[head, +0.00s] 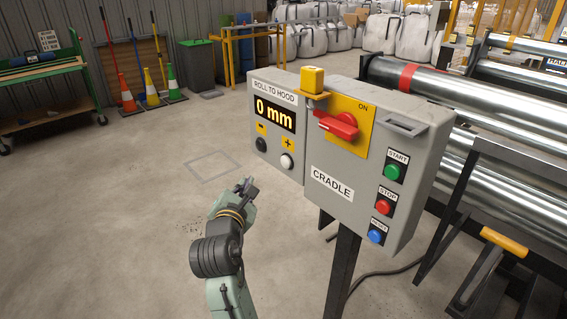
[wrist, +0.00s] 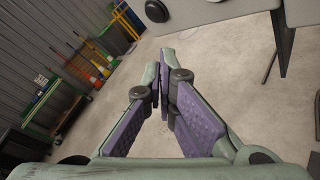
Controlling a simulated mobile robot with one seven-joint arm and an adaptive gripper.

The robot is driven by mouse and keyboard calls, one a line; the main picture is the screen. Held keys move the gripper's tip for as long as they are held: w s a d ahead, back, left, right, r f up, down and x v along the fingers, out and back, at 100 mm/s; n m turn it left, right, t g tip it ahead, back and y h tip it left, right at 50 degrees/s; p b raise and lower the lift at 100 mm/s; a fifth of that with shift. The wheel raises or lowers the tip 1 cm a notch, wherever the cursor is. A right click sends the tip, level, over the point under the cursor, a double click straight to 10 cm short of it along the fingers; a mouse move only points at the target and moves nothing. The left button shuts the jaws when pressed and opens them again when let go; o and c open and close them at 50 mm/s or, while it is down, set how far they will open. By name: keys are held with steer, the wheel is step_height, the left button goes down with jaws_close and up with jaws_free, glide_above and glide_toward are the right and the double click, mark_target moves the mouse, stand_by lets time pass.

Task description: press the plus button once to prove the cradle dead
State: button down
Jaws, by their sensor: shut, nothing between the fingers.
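The white plus button (head: 287,161) sits under a yellow plus sign on the grey ROLL TO HOOD box. The black minus button (head: 261,145) is to its left and also shows at the top of the wrist view (wrist: 157,10). The display (head: 275,114) reads 0 mm. The grey CRADLE box (head: 330,207) joins it on the right, with a red switch handle (head: 337,124) lying roughly sideways on a yellow plate marked ON. My gripper (head: 247,187) is shut and empty, below and left of the plus button and apart from it. Its fingers meet in the wrist view (wrist: 165,62).
Green START (head: 393,172), red STOP (head: 384,207) and blue RESET (head: 376,237) buttons line the CRADLE box's right side. A yellow block (head: 312,80) stands on top at the joint. Steel rollers (head: 490,110) are behind right. The floor to the left is open.

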mark_target(286, 162)
steer(key=w+d, duration=0.5)
steer(key=d, duration=0.2)
steer(key=shift+b, duration=0.45)
steer(key=shift+w+d, duration=0.15)
steer(key=shift+w, duration=0.05)
stand_by(1.2)
steer(key=shift+w+d, duration=0.15)
steer(key=shift+d, duration=0.05)
steer(key=shift+w+d, duration=0.25)
steer(key=shift+d, duration=0.15)
stand_by(0.9)
steer(key=shift+a+p, duration=0.1)
steer(key=shift+p, duration=0.2)
steer(key=shift+s+a, duration=0.5)
steer(key=shift+a, duration=0.1)
